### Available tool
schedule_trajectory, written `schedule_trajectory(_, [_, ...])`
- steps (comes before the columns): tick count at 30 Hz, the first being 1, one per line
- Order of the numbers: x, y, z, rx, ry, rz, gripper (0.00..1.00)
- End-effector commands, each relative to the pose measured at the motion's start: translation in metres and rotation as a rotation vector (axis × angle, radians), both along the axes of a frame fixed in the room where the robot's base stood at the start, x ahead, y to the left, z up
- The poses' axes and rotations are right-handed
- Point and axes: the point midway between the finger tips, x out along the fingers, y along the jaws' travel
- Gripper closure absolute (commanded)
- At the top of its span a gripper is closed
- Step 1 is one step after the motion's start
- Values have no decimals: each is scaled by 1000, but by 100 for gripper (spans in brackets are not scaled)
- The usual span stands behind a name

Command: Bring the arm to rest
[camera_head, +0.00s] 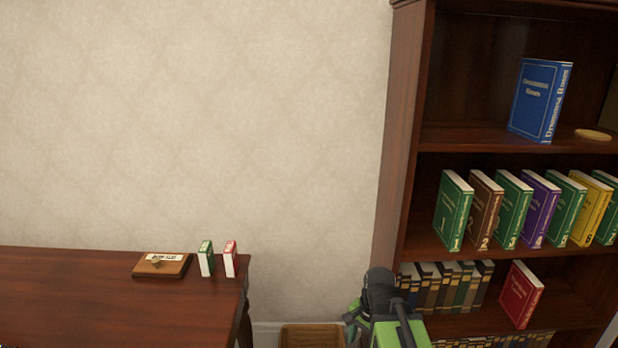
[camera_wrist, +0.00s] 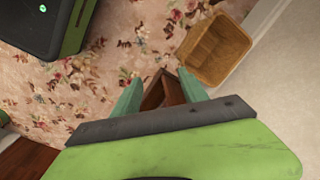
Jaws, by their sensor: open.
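My gripper (camera_wrist: 160,77) shows in the wrist view, its two teal fingers spread apart and pointing down toward the flowered carpet. A brown wooden shape shows between and beyond the fingers; I cannot tell what it is, and nothing looks clamped. In the head view my green and black arm (camera_head: 392,318) is at the bottom, right of centre, in front of the bookshelf's lower left corner. The fingers cannot be made out clearly there.
A bookshelf (camera_head: 396,130) stands at right with several numbered books, a blue book (camera_head: 539,100) and a leaning red book (camera_head: 521,294). A table (camera_head: 100,310) at left bears a green book (camera_head: 206,258) and a red book (camera_head: 231,259). A wooden bin (camera_wrist: 213,52) stands on the floor.

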Motion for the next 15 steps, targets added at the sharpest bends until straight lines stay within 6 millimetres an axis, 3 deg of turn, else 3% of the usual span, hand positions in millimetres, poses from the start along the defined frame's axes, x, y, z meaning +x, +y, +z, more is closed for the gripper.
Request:
schedule_trajectory(4, [-18,-11,-1,-59,5,321,49])
schedule_trajectory(11, [-25,-18,-1,-93,13,781,49])
schedule_trajectory(12, [-25,-16,21,-93,13,790,49])
schedule_trajectory(15, [-24,-16,51,-92,12,785,49])
